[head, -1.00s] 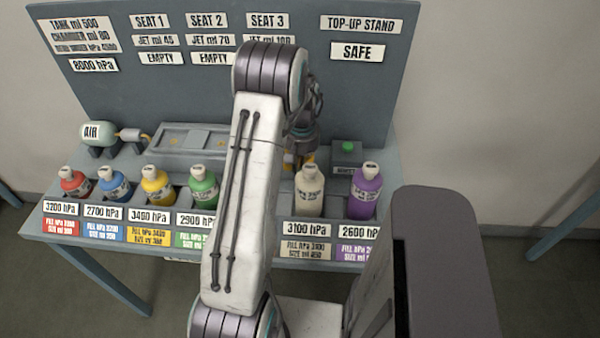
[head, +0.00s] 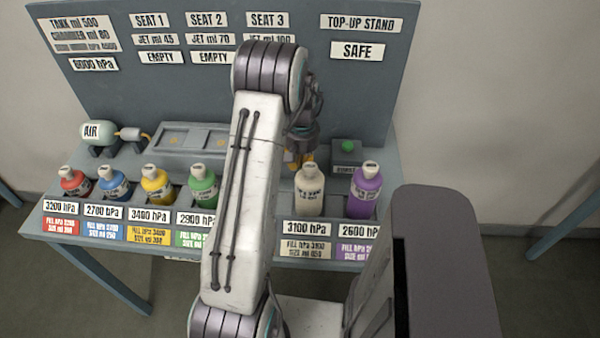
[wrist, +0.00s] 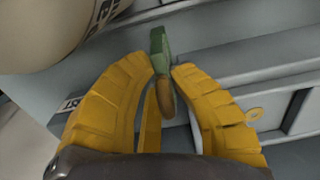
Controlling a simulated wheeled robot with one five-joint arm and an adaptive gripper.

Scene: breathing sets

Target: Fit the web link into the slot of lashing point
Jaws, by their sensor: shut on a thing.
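My gripper (wrist: 165,75) has yellow fingers, and they are shut on a small green piece (wrist: 159,48) with a brown lower part. The green piece stands up beyond the fingertips in the wrist view. I cannot tell whether it is a web link, and no lashing point or slot can be made out. In the head view my gripper (head: 297,158) is over the bench, just behind the cream bottle (head: 309,192). My arm hides part of it, and the held piece cannot be made out there. The cream bottle also shows in the wrist view (wrist: 50,30), at the upper left.
Red (head: 73,184), blue (head: 114,185), yellow (head: 157,187), green (head: 203,188) and purple (head: 364,192) bottles stand along the bench front. A grey seat block (head: 185,140), a green-buttoned box (head: 347,160) and an air tank (head: 97,134) are behind. A labelled panel (head: 220,100) rises at the back.

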